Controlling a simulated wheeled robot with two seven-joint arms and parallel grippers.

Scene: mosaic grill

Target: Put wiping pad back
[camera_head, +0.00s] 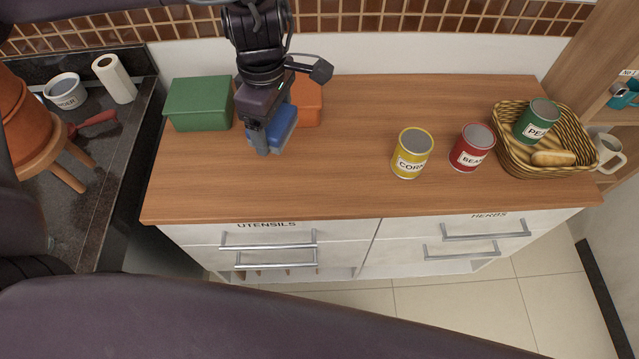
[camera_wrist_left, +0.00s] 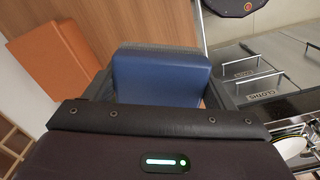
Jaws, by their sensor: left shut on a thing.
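The wiping pad is a blue block (camera_head: 284,124) with a greyish base. In the head view it is at my left gripper (camera_head: 267,138), above the left part of the wooden counter. The gripper is shut on it and partly hides it. In the left wrist view the blue pad (camera_wrist_left: 160,78) sits between the two fingers. I cannot tell whether the pad's base touches the counter. My right gripper is not in view.
A green box (camera_head: 200,104) and an orange box (camera_head: 308,103) stand near the back wall, either side of my gripper. A yellow can (camera_head: 412,153), a red can (camera_head: 472,148) and a bread basket (camera_head: 507,147) stand to the right. The counter's middle is clear.

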